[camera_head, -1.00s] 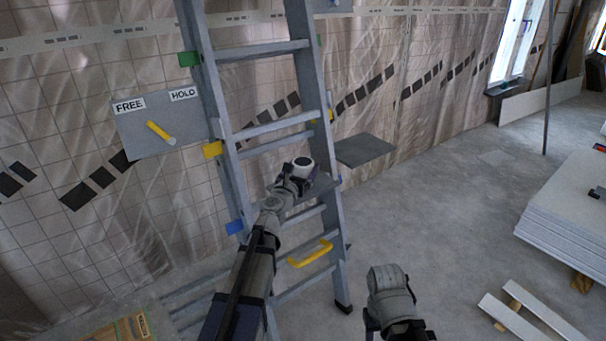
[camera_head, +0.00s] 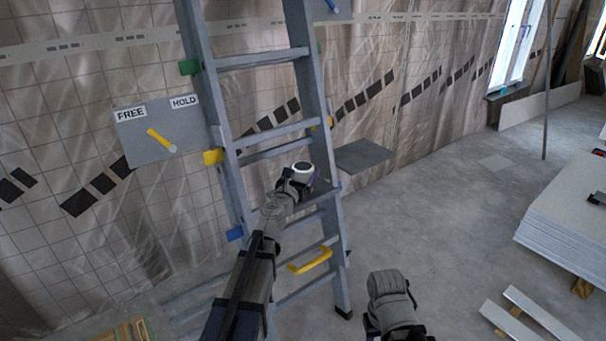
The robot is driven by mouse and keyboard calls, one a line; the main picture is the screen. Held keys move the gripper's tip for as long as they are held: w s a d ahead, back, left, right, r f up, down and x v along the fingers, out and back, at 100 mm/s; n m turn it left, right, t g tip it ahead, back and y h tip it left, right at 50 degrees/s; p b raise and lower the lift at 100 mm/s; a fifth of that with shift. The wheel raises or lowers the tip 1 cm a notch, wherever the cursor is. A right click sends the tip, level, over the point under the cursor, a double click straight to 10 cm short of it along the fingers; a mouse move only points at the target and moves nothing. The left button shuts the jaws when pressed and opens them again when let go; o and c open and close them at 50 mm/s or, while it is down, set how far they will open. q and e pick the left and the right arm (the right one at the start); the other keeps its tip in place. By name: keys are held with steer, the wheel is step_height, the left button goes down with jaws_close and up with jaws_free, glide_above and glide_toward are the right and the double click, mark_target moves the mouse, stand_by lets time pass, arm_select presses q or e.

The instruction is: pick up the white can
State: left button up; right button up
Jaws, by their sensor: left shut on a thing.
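The white can (camera_head: 303,170) stands upright at the end of my left arm, in front of the ladder's right rail. My left gripper (camera_head: 298,182) is shut on it; the fingers hide part of its lower side. The can's round top with a dark centre faces up. My right arm (camera_head: 390,295) shows at the bottom, right of the ladder, but its fingertips do not show.
A grey ladder (camera_head: 226,150) with a yellow handle (camera_head: 310,260) stands before the tiled wall. A grey panel (camera_head: 150,140) marked FREE and HOLD has a yellow lever. A grey shelf (camera_head: 362,155) lies behind.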

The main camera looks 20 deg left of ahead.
arm_select(q)
step_height(320, 180, up, 9)
steer(key=p, duration=0.8)
steer(key=shift+r+p, duration=0.15)
steer(key=shift+p, duration=0.15)
